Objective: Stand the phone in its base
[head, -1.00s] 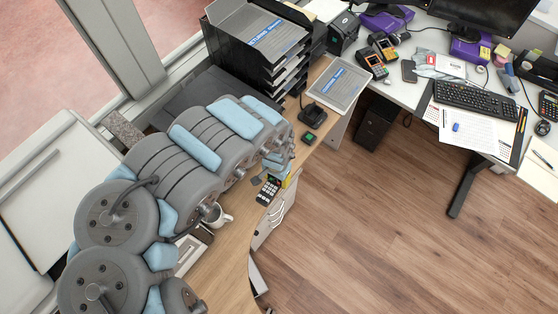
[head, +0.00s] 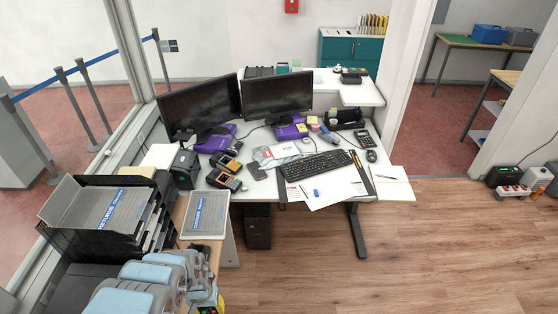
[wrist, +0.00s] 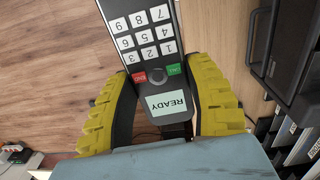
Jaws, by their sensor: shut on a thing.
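The phone (wrist: 148,40) is a dark handset with white number keys, a red and a green key and a lit screen reading READY. In the wrist view it lies between the two yellow fingers of my gripper (wrist: 158,74), which is shut on it. Its far end runs out of the top of the picture. In the head view only a little of my gripper (head: 213,304) shows at the bottom edge, and I cannot make out the phone there. The phone's base is not clearly visible now; my arm and the frame edge cover much of the counter.
Black paper trays (head: 105,215) and a grey envelope with a blue label (head: 205,213) are beside my arm. Beyond stands a white desk with monitors (head: 277,93), card terminals (head: 224,180) and a keyboard (head: 312,166).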

